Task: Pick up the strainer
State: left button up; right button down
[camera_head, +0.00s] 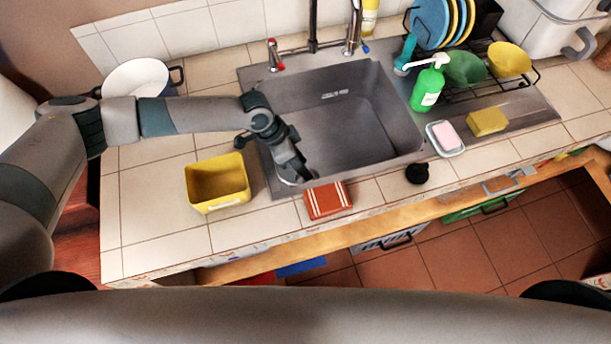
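A small round, pale metallic thing, probably the strainer (287,181), lies at the front left edge of the sink (345,120). Most of it is hidden behind my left gripper (293,174). The gripper comes in from the left and points down, with its fingertips at or just over this thing. I cannot tell whether the fingers are open or shut, or whether they touch it. My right gripper is not in view.
A yellow square container (217,183) stands left of the gripper. A red-orange striped box (328,200) lies close in front. A small black object (417,173), a soap dish (445,138) and a yellow sponge (487,122) are to the right. The faucet (313,30) stands behind the sink.

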pick_arm(q)
jog(key=shift+x, duration=1.05)
grip_shut()
